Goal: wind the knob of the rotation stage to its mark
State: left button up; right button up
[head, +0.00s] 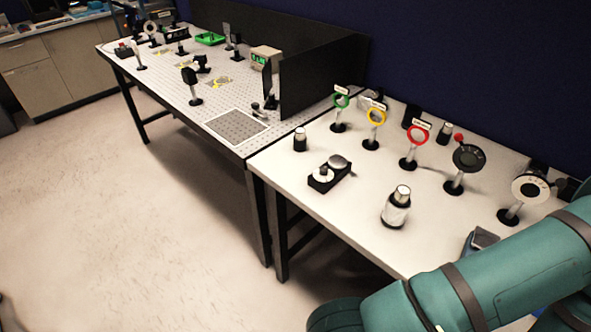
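A low black block with silver round parts (325,176) sits near the left part of the white table; it may be the rotation stage, and a flat silver disc (338,162) at its back right may be its knob. Two dial-faced discs on posts also stand there: a black one (468,157) with a red ball on a stem, and a white-ringed one (530,188). I cannot tell for sure which is the stage, and no mark is readable. My teal arm crosses the lower right corner. Neither gripper is in view.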

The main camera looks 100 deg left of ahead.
aim_at(323, 171)
jog(key=u, duration=2.95)
